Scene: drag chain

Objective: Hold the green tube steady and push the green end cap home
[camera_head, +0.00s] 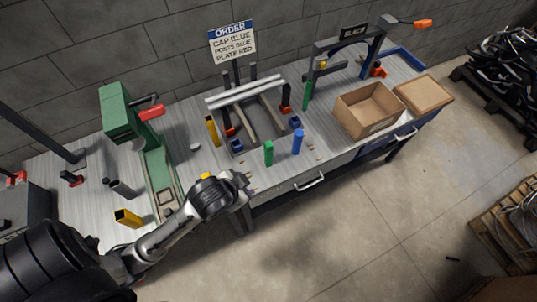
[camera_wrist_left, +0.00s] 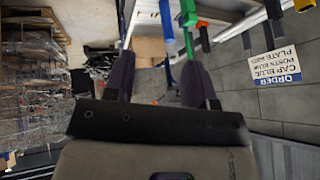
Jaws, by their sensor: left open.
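A short green tube (camera_head: 268,153) stands upright near the front edge of the workbench. A blue tube (camera_head: 298,142) stands just right of it. A taller green post (camera_head: 307,95) stands farther back. I cannot make out a separate green end cap in either view. My left gripper (camera_head: 243,180) is at the bench's front edge, left of the green tube and apart from it. In the left wrist view its fingers (camera_wrist_left: 162,75) are spread with nothing between them. Beyond them a green upright (camera_wrist_left: 188,38) and a blue one (camera_wrist_left: 166,40) show. My right gripper is not in view.
A green press (camera_head: 118,112) stands left. An open cardboard box (camera_head: 368,112) is right. Yellow posts (camera_head: 212,130) stand on the bench.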

